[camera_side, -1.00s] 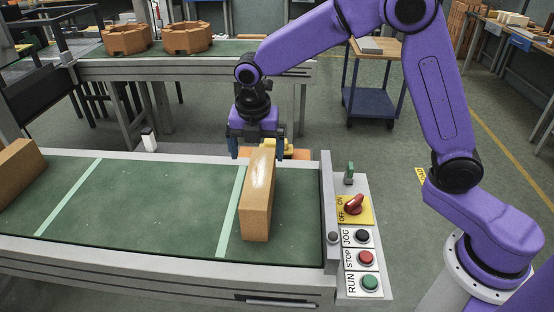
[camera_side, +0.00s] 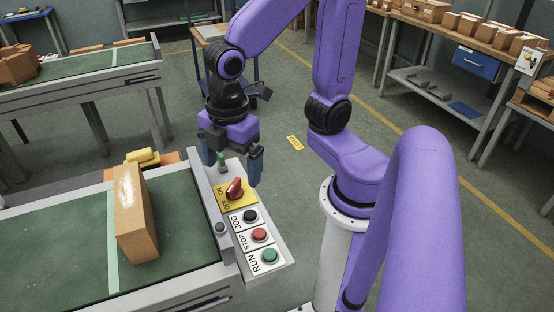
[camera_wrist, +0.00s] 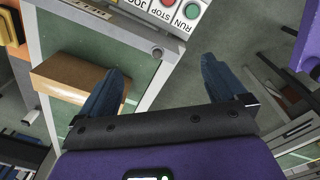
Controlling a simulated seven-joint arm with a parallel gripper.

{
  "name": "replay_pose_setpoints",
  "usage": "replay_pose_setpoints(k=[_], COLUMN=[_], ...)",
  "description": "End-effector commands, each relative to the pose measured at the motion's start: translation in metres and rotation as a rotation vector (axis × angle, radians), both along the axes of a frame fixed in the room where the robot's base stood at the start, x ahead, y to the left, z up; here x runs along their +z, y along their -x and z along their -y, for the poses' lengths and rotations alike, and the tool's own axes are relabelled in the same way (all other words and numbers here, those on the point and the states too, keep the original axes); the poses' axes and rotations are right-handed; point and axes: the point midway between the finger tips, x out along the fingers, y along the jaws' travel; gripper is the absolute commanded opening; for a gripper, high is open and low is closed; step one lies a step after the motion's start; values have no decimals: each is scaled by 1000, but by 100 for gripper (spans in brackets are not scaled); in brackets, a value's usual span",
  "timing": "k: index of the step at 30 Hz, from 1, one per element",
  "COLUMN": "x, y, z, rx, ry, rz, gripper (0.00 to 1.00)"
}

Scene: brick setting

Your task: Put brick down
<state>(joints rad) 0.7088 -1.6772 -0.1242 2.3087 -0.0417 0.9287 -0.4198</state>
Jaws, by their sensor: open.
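The orange-brown brick (camera_side: 135,222) stands on its narrow side on the green conveyor belt (camera_side: 75,250), close to a pale stripe and near the belt's right end. It also shows in the wrist view (camera_wrist: 72,80), lying beyond the left finger, which covers a little of its end. My gripper (camera_side: 238,170) is open and empty. It hangs to the right of the brick, above the control panel at the conveyor's end, clear of the brick. In the wrist view the space between the two fingers (camera_wrist: 160,85) holds nothing.
The control panel (camera_side: 248,226) has a red rotary switch (camera_side: 234,189) and several push buttons, close under my gripper. A yellow object (camera_side: 143,158) sits behind the conveyor. A second conveyor (camera_side: 85,78) stands at the back left. A shelf bench (camera_side: 450,35) is at the back right.

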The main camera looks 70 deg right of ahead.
Motion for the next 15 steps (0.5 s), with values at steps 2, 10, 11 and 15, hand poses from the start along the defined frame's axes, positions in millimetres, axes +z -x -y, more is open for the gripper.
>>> replay_pose_setpoints(k=[2,10,11,15], x=[-2,-9,-9,-10], y=[26,71,73,75], z=[16,44,45,47], rx=[-93,-297,-305,-318], ry=[-14,-31,-32,-32], rz=[-9,-34,-35,-37], gripper=[98,98,98,98])
